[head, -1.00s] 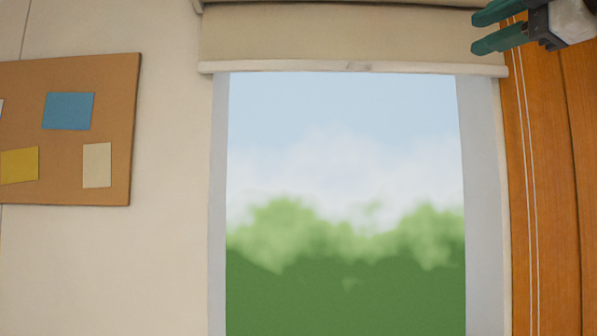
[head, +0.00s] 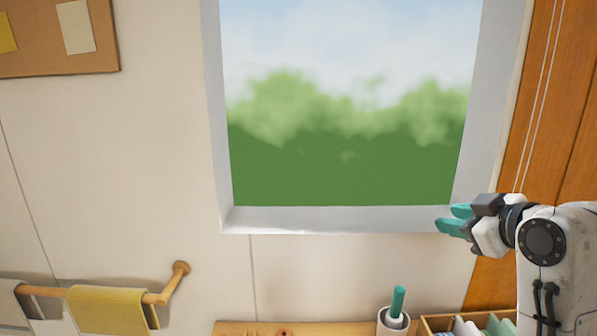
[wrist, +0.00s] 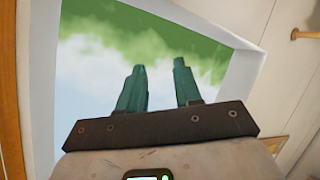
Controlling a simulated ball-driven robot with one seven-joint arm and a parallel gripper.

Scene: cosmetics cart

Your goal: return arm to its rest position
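My gripper (head: 456,220) is at the right of the head view, raised in front of the window's lower right corner. Its teal fingers point left. In the wrist view my gripper (wrist: 158,88) shows two teal fingers standing apart with nothing between them, against the window's sky and greenery. It is open and empty. My white arm bends down from it at the right edge of the head view.
Below, a wooden surface (head: 240,328) holds a white cup (head: 393,322) with a teal-handled item and a wooden box (head: 430,322) with several items. A towel rail (head: 172,283) with a yellow towel (head: 110,308) is at lower left. The window (head: 345,150) fills the middle.

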